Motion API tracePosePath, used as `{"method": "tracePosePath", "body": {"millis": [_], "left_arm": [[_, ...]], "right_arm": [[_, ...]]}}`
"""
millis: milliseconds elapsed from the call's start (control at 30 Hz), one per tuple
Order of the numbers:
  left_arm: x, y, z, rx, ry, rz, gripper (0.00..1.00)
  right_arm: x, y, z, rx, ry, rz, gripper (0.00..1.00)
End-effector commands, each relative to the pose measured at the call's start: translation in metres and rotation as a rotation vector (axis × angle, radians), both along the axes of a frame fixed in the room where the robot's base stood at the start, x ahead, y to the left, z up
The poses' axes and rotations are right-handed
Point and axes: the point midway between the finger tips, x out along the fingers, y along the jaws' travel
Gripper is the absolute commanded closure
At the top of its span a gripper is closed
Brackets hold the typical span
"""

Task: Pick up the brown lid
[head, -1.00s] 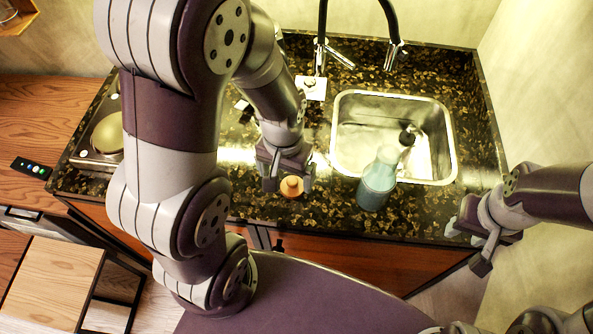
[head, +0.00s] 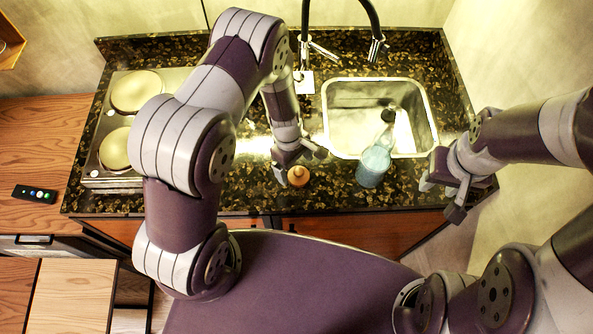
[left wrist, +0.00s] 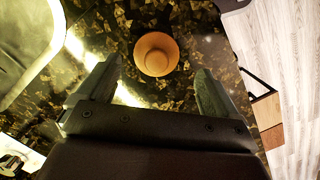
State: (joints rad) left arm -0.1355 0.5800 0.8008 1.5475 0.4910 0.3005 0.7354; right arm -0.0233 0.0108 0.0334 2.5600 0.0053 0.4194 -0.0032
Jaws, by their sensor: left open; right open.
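The brown lid (head: 298,176) is a small round orange-brown piece with a raised knob, lying on the dark speckled counter near its front edge. My left gripper (head: 301,168) is open and just above and beside it in the head view. In the left wrist view the lid (left wrist: 156,54) is beyond the two spread fingertips (left wrist: 156,80), roughly centred between them, with nothing held. My right gripper (head: 447,191) is open and empty at the counter's right front corner, away from the lid.
A black faucet (head: 376,35) rises behind. A stove with two round plates (head: 137,91) is at the left. A dark remote (head: 35,194) lies on the wooden surface.

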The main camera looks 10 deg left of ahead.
Motion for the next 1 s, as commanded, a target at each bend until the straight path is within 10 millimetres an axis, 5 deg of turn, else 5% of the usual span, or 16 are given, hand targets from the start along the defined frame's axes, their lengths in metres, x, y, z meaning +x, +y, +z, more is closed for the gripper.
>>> {"method": "tracePosePath", "body": {"millis": [200, 433, 600, 1000], "left_arm": [[-0.002, -0.006, -0.032, 0.0, 0.001, -0.001, 0.07], [-0.002, -0.006, -0.035, 0.0, 0.0, -0.001, 0.07], [-0.002, -0.006, -0.035, 0.0, 0.0, -0.001, 0.62], [0.0, -0.007, -0.028, -0.001, -0.003, -0.003, 0.63]], "right_arm": [[0.0, 0.0, 0.011, 0.0, 0.0, 0.0, 0.57], [0.0, 0.0, 0.01, 0.0, 0.0, 0.0, 0.57], [0.0, 0.0, 0.01, 0.0, 0.0, 0.0, 0.57], [0.0, 0.0, 0.009, 0.0, 0.0, 0.0, 0.57]]}}
